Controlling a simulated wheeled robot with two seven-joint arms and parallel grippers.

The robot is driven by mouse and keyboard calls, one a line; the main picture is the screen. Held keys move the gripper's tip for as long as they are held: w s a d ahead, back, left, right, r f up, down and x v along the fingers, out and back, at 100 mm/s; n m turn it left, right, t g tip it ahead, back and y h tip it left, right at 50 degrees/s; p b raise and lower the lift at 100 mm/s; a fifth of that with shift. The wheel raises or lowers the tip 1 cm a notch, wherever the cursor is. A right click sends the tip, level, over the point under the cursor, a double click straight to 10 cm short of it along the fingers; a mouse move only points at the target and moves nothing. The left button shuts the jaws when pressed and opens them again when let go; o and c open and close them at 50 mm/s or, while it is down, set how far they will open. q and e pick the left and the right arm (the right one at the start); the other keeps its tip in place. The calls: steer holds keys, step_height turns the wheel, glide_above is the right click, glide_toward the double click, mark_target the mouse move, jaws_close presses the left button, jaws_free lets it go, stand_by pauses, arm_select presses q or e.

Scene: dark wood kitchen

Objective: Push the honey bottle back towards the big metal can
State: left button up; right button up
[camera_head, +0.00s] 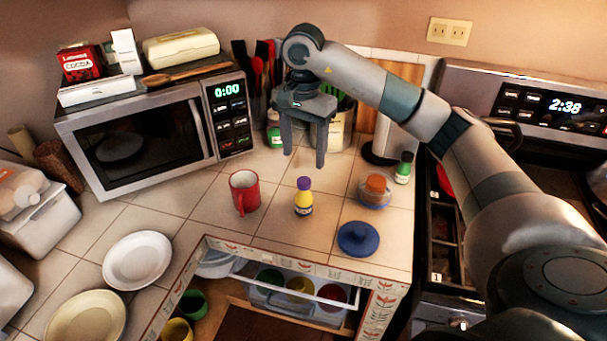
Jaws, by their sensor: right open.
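The honey bottle (303,205) looks like the small yellow bottle with a purple cap, standing upright on the tiled counter. My right gripper (304,156) points down behind and above the bottle in the picture, fingers apart and empty, with a gap between it and the cap. A big pale can (342,132) stands at the back wall behind the gripper, partly hidden by it; I cannot tell for sure that it is the metal can. My left gripper is out of view.
A red mug (244,191) stands left of the bottle. A blue lid (359,238), an orange-topped jar (375,190) and a green-capped bottle (403,168) stand to the right. A microwave (150,130) is at back left. An open drawer (290,290) lies below the counter edge.

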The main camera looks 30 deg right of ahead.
mark_target(303, 201)
step_height(303, 201, down, 16)
steer(key=p, duration=0.5)
steer(key=shift+r+p, duration=0.1)
steer(key=shift+p, duration=0.25)
steer(key=shift+f, duration=0.65)
steer(key=c, duration=1.3)
